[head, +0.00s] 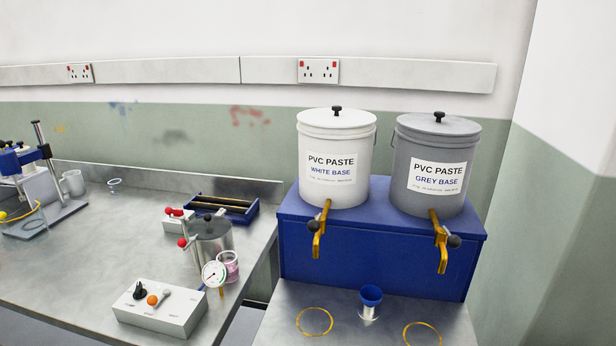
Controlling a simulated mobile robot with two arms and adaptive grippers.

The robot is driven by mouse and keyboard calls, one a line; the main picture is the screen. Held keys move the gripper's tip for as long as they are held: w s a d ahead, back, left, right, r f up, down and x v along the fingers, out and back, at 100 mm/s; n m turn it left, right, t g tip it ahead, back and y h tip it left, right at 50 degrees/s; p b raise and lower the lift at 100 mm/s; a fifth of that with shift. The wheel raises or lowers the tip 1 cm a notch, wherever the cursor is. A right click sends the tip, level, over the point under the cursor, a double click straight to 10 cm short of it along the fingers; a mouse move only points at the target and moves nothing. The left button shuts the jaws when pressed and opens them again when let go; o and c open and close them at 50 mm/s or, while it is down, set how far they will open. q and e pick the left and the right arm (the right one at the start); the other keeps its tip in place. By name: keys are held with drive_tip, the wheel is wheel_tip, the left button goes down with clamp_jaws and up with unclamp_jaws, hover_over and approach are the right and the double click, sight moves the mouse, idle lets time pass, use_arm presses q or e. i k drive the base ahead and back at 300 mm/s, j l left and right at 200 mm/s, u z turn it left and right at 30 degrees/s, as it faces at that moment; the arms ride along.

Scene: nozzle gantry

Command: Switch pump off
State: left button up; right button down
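A light grey control box (165,320) sits near the front edge of the steel bench, at the lower left. On its top are a black knob (140,291), an orange dome (152,300) and a pale lever or toggle (166,293). The small print beside them is too small to read, and I cannot tell which is the pump's switch or its position. A metal pot (213,240) with red-knobbed fittings stands behind the box, with a round dial gauge (214,274) in front of it. Neither of my grippers is in view.
A cup of pink material (229,264) stands beside the pot. A blue rack (222,207) lies behind. At right, white (337,160) and grey (435,165) paste buckets stand on a blue stand (380,255). The bench's left middle is clear.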

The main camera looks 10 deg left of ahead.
sight(140, 294)
drive_tip(key=u, duration=1.3)
